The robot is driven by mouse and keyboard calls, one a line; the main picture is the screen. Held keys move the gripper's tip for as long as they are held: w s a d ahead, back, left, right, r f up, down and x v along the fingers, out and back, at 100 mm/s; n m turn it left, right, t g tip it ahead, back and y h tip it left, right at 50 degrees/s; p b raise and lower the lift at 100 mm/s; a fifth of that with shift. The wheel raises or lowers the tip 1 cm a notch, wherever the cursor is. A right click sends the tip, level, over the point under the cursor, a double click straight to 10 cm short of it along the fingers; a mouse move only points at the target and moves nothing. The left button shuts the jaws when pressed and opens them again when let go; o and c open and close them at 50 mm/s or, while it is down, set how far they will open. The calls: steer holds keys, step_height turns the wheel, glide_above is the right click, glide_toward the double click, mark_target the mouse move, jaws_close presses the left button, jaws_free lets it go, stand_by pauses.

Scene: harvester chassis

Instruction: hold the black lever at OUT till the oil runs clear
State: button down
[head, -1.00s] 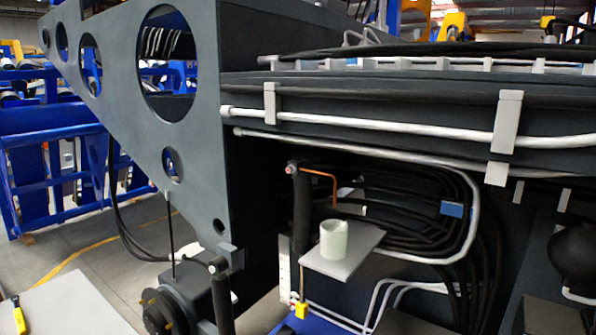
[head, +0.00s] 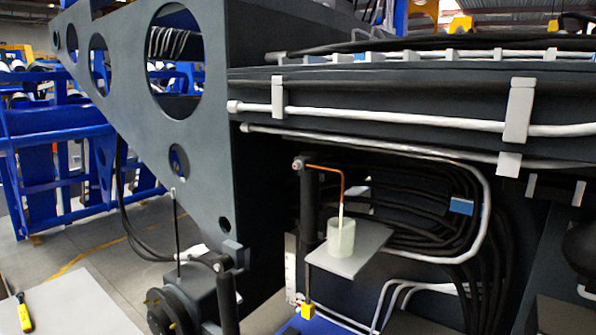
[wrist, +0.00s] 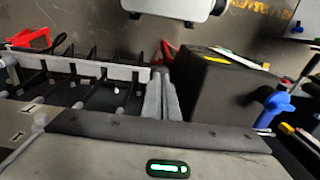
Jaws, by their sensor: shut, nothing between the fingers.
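A thin upright black rod (head: 177,235) with a pale tip rises from a dark grey box at lower left in the head view. I cannot tell whether it is the black lever, and no OUT mark is legible. A copper tube (head: 328,168) bends from the top of a black cylinder (head: 307,225). A whitish, milky-looking stream (head: 341,209) drops from its end into a pale translucent cup (head: 341,239) on a small grey shelf (head: 372,243). My gripper (wrist: 161,96) shows in the wrist view, shut and empty, away from any lever. It is not seen in the head view.
A yellow fitting (head: 307,311) sits at the cylinder's foot. Black hoses (head: 420,220) and white pipes crowd behind the shelf. A pale table (head: 70,305) holds a yellow-handled tool (head: 22,312). In the wrist view, a black box (wrist: 220,90) stands right of my gripper.

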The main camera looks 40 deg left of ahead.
steer(key=shift+s+f+b, duration=0.1)
steer(key=shift+f+b, duration=0.4)
steer(key=shift+f, duration=0.4)
steer(key=shift+r, duration=0.15)
stand_by(0.4)
step_height(320, 180, up, 8)
steer(key=p, duration=0.6)
steer(key=shift+p, duration=0.35)
steer(key=shift+f, duration=0.2)
steer(key=shift+r, duration=0.1)
